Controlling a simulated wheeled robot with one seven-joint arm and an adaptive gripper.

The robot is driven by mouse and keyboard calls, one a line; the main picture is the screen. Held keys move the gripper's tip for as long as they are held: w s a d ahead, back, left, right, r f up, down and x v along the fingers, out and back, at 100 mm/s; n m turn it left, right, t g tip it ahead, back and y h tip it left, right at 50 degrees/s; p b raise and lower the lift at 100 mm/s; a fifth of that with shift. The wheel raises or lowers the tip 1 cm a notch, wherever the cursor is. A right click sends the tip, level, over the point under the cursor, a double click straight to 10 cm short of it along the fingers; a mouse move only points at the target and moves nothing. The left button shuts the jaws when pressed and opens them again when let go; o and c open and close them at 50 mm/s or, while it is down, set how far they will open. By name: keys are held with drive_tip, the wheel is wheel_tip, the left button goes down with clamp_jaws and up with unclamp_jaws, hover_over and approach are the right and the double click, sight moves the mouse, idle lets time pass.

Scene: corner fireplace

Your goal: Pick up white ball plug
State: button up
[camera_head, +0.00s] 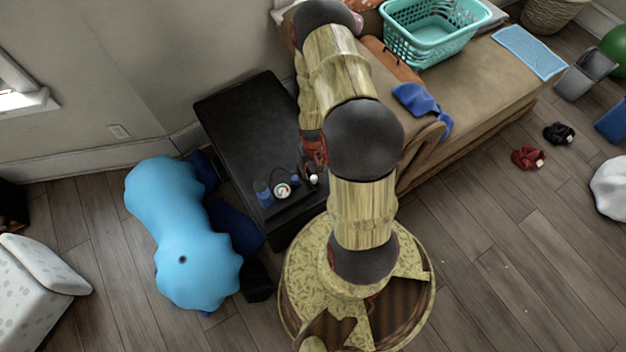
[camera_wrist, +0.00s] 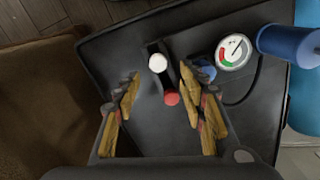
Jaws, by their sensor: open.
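The white ball plug (camera_wrist: 158,63) shows in the wrist view as a small round white end on a dark body on the black table. It also shows as a small white spot in the head view (camera_head: 313,178). My gripper (camera_wrist: 158,82) is open, its two fingers apart on the left and right of the picture. The white ball lies just beyond the fingertips, roughly centred between them. Nothing is visibly held. In the head view my arm hides most of the gripper.
The black table (camera_head: 235,115) also bears a small red round piece (camera_wrist: 171,98), a white-faced gauge (camera_wrist: 233,52) and a blue cylinder (camera_wrist: 288,44). A brown sofa (camera_head: 470,90) stands to the right. A light-blue inflated object (camera_head: 180,235) lies left of the table.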

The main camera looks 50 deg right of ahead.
sight(314, 178)
drive_tip(key=f, duration=0.1)
drive_tip(key=f+b, duration=0.1)
drive_tip(key=f, duration=0.1)
drive_tip(key=f+b, duration=0.1)
drive_tip(key=f, duration=0.1)
drive_tip(key=shift+s, duration=0.3)
drive_tip(key=shift+r, duration=0.1)
drive_tip(key=shift+c, duration=0.3)
drive_tip(key=c, duration=1)
drive_tip(key=shift+r, duration=0.1)
